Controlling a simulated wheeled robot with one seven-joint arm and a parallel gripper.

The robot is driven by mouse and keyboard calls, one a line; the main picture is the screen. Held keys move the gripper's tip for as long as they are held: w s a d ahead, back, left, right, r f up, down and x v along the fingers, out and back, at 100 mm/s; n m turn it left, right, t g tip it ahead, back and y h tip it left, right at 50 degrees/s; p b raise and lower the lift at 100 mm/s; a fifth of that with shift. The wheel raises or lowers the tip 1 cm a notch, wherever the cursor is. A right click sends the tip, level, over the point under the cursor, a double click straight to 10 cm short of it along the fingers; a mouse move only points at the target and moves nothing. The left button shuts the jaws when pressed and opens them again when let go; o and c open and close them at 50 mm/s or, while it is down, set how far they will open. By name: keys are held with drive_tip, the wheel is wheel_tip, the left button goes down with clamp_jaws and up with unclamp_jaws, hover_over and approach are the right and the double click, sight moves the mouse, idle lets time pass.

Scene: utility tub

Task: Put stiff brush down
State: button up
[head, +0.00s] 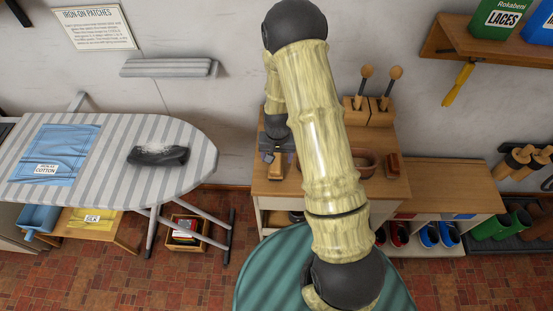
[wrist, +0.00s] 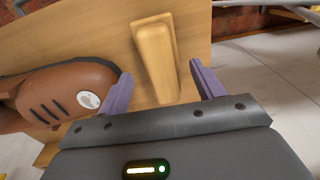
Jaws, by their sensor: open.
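A pale wooden brush (wrist: 157,60) lies on a wooden bench top between the spread fingers of my gripper (wrist: 163,85) in the wrist view. Its bristles are not visible, so I cannot tell how stiff they are. In the head view my gripper (head: 277,150) is over the left end of the wooden bench (head: 290,188). The fingers are open, with a gap between each of them and the brush. My arm hides much of the bench in the head view.
A brown shoe-like object (wrist: 75,90) lies beside the brush. Another brush-like block (head: 393,165) is at the bench's right. Two wooden-knobbed tools (head: 366,85) stand in blocks at the back. A striped ironing board (head: 110,155) with a dark iron-like object (head: 158,155) is at left.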

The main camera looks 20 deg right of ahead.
sight(277, 161)
wheel_tip(277, 161, up, 10)
drive_tip(key=b, duration=0.1)
drive_tip(key=shift+s+f, duration=0.15)
drive_tip(key=shift+s, duration=0.05)
idle(0.6)
drive_tip(key=s+r+n+t, duration=0.2)
drive_tip(key=s+r+n, duration=0.1)
drive_tip(key=s+r, duration=0.8)
drive_tip(key=s, duration=0.2)
drive_tip(key=shift+s+n, duration=0.3)
drive_tip(key=shift+s, duration=0.1)
drive_tip(key=shift+w, duration=0.1)
drive_tip(key=shift+a+r, duration=0.1)
drive_tip(key=shift+a, duration=0.05)
drive_tip(key=shift+o, duration=0.4)
